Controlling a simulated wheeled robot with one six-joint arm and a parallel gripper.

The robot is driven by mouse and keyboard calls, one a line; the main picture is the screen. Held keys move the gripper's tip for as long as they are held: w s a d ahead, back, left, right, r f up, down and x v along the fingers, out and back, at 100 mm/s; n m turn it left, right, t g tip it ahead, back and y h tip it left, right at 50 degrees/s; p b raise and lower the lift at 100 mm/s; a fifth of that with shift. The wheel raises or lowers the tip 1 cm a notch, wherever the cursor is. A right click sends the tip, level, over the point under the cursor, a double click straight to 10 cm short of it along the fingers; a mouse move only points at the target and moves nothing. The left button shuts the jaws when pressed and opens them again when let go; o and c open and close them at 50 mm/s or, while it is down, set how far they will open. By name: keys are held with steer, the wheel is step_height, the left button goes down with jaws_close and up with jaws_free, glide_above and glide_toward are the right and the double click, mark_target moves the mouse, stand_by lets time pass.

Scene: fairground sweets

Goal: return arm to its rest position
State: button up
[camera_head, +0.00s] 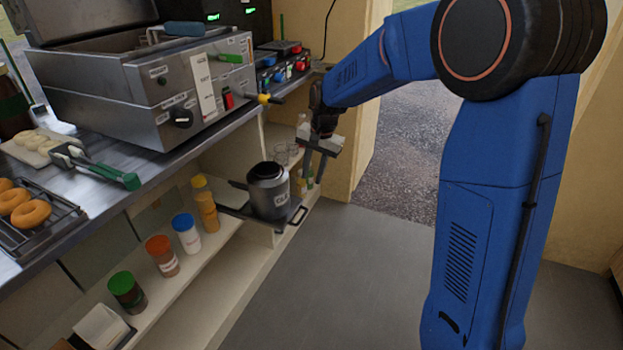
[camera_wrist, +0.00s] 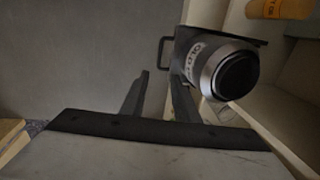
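My blue arm reaches across the top of the head view and bends down at its end to my gripper (camera_head: 313,172). The gripper points down, just right of a dark grey canister (camera_head: 268,190). In the wrist view the two fingers of my gripper (camera_wrist: 158,74) stand apart with only grey floor between them. The canister (camera_wrist: 228,72) shows there beyond and to the right of the fingers, its label starting "OLD". It stands upright on a dark tray with a handle (camera_head: 298,216). I cannot tell the exact gap between gripper and canister.
Several lidded jars, including a white one with a blue lid (camera_head: 186,233), line the shelf (camera_head: 215,240) left of the tray. Above is a steel counter with a fryer (camera_head: 150,95) and a doughnut rack (camera_head: 40,228). The grey floor (camera_head: 330,290) is clear.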

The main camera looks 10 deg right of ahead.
steer(key=s+d+r+n+t, duration=0.1)
steer(key=s+d+r, duration=0.1)
steer(key=s+r, duration=0.15)
steer(key=s+d+r+n, duration=0.1)
steer(key=s+d+r, duration=0.1)
steer(key=s, duration=0.3)
steer(key=s+d+r+n+t, duration=0.1)
steer(key=s+d, duration=0.3)
steer(key=s, duration=1)
steer(key=s+d+r+n+t+h, duration=0.1)
steer(key=s+d+n, duration=0.3)
steer(key=s, duration=1.1)
steer(key=shift+s+d+t+h, duration=0.15)
steer(key=shift+t+h, duration=0.15)
steer(key=shift+o, duration=0.4)
